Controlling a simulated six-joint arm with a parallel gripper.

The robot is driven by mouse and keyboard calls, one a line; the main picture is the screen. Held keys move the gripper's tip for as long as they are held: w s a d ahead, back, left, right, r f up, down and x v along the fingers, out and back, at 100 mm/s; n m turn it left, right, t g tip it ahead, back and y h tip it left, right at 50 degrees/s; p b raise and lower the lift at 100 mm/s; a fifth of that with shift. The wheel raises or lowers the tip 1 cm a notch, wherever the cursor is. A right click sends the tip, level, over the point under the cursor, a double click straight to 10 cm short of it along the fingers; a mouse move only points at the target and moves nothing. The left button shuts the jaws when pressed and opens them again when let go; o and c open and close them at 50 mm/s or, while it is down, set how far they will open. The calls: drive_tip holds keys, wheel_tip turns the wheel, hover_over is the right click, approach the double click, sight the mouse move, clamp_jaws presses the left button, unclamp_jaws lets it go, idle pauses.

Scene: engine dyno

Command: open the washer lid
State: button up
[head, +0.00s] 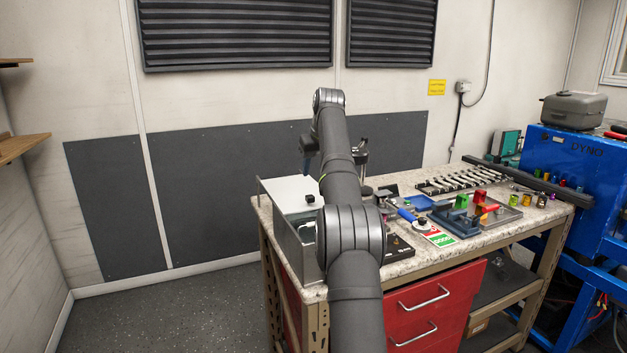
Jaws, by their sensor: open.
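The washer is a grey metal box (292,240) at the left end of the bench. Its pale lid (287,192) shows on top and looks flat, though my arm hides its right part, so I cannot tell for sure that it is fully closed. A small dark and white fitting (309,198) shows on the lid, close to my arm. My gripper (306,168) hangs above the lid, partly hidden behind my arm. It is open, appears to hold nothing, and looks apart from the lid.
The granite-topped bench (470,237) continues to the right with a blue fixture (455,222), a tray of coloured parts (505,215) and a row of wrenches (460,181). A blue dyno (580,160) stands at far right. The floor left of the bench is clear.

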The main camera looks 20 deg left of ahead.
drive_tip(key=shift+s+d+r, duration=0.15)
drive_tip(key=shift+d+r, duration=0.05)
drive_tip(key=shift+r, duration=0.35)
